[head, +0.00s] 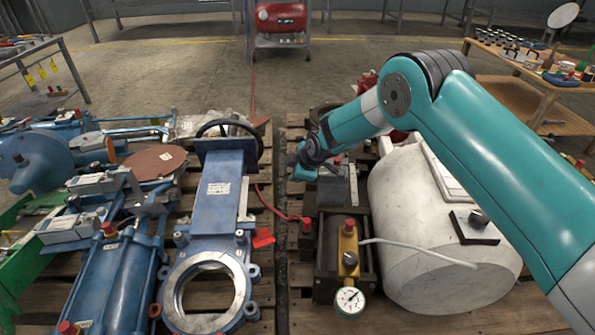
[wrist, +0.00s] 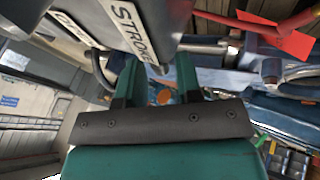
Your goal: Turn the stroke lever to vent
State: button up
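In the wrist view, a white plate marked STROKE (wrist: 128,28) sits on a dark grey body close above my gripper (wrist: 160,76). A second plate (wrist: 72,26), only partly readable, is to its left. The two teal fingers stand apart with background showing between them, so my gripper is open. The fingertips reach up to the dark body; I cannot tell whether they touch it. The stroke lever itself cannot be made out clearly. In the head view, my gripper (head: 303,170) is at the left side of a dark block (head: 336,188) on the right pallet, and my wrist partly hides the block.
A white cylindrical tank (head: 430,255), a yellow-topped unit and a pressure gauge (head: 350,300) stand near the block. A blue gate valve (head: 216,215) and a blue cylinder (head: 105,280) lie on the left pallet. A red hose with a red tag (head: 263,238) crosses the narrow gap.

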jog(key=shift+o, duration=0.6)
jog(key=shift+r, duration=0.1)
jog(key=p+v, duration=0.6)
jog(key=v, duration=1.1)
jog(key=shift+p, duration=0.4)
jog(key=shift+r, duration=0.1)
